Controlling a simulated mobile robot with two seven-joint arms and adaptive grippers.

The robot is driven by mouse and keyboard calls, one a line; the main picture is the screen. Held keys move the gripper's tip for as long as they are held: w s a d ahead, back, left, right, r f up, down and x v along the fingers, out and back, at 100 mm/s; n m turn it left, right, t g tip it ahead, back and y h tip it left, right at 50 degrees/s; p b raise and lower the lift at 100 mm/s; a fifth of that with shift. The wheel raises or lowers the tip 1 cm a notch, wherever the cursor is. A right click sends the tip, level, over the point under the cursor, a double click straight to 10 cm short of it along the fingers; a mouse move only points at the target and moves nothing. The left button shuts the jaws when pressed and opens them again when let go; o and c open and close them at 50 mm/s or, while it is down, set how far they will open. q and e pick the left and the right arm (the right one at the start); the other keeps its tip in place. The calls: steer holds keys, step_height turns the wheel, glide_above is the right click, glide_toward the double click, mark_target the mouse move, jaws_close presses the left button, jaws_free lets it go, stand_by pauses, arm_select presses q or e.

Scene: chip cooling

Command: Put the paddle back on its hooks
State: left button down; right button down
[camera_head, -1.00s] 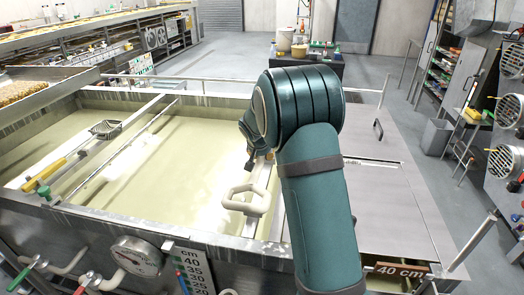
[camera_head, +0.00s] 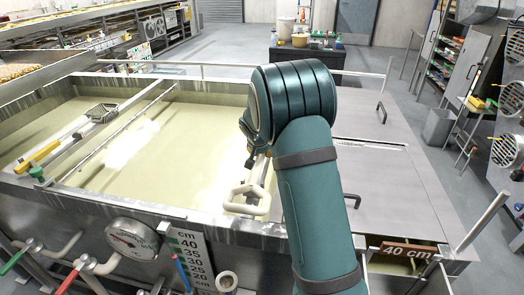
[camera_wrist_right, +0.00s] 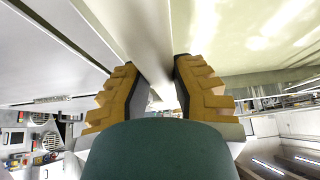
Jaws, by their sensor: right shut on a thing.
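The paddle shows in the head view as a pale off-white D-shaped handle (camera_head: 236,207) with a short length of shaft above it, over the right part of the tank near its front rim. My right gripper (camera_wrist_right: 158,76) is shut on the pale paddle shaft (camera_wrist_right: 150,25) in the right wrist view, with a yellow stepped finger on each side. In the head view this gripper is mostly hidden behind my teal right wrist. The paddle's far end is hidden. I cannot make out its hooks. My left gripper is not in view.
The open tank (camera_head: 190,217) holds pale yellowish liquid. A bar crosses it, and a yellow-handled skimmer (camera_head: 47,152) lies at its left. Metal covers (camera_head: 385,185) with handles lie on the right. A gauge (camera_head: 133,238) and level scale are on the front.

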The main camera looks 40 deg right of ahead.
steer(key=c, duration=0.8)
jaws_free()
steer(key=shift+c, duration=0.2)
steer(key=shift+s, duration=0.1)
steer(key=v, duration=1.2)
